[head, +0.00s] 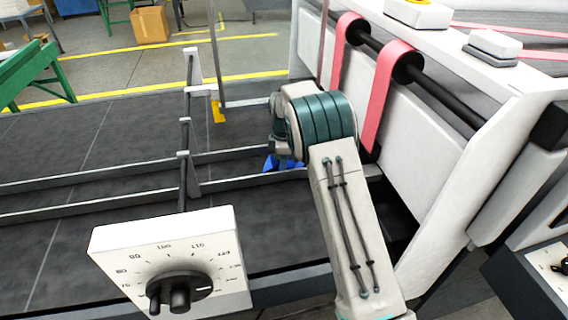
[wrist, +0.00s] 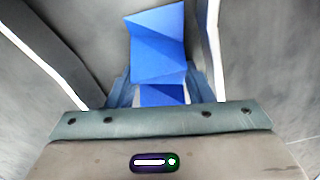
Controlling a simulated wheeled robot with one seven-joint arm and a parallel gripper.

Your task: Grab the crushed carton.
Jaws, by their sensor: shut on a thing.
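The crushed carton is blue with folded, creased faces. In the wrist view the carton (wrist: 158,45) stands out in front of my gripper (wrist: 147,95), its near end between the two fingers. My gripper is shut on it. In the head view only a small blue part of the carton (head: 271,163) shows beside my wrist, over the dark belt, near a metal rail.
Metal rails (head: 90,178) run along the dark belt (head: 60,140) on both sides of the carton. A white dial box (head: 172,258) stands at the front. The white machine frame with pink belts (head: 388,95) rises close to the right of my arm. The belt to the left is clear.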

